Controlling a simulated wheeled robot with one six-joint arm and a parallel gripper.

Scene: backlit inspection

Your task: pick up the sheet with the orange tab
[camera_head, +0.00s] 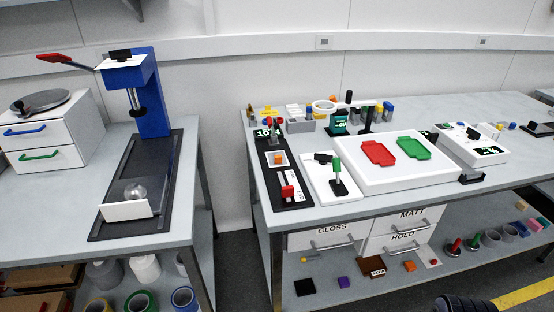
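I cannot make out for certain a sheet with an orange tab. A small white square with an orange patch (278,158) lies on the black tray at the left end of the right bench; whether it is a sheet is too small to tell. An orange piece (409,266) lies on the lower shelf under the right bench. My gripper is not in view.
The right bench (228,98) holds a white panel (372,182) with a red tray (378,153) and green tray (413,148). Labelled drawers (325,236) hang below. The left bench (30,215) carries a blue press (150,95). A floor gap separates the benches.

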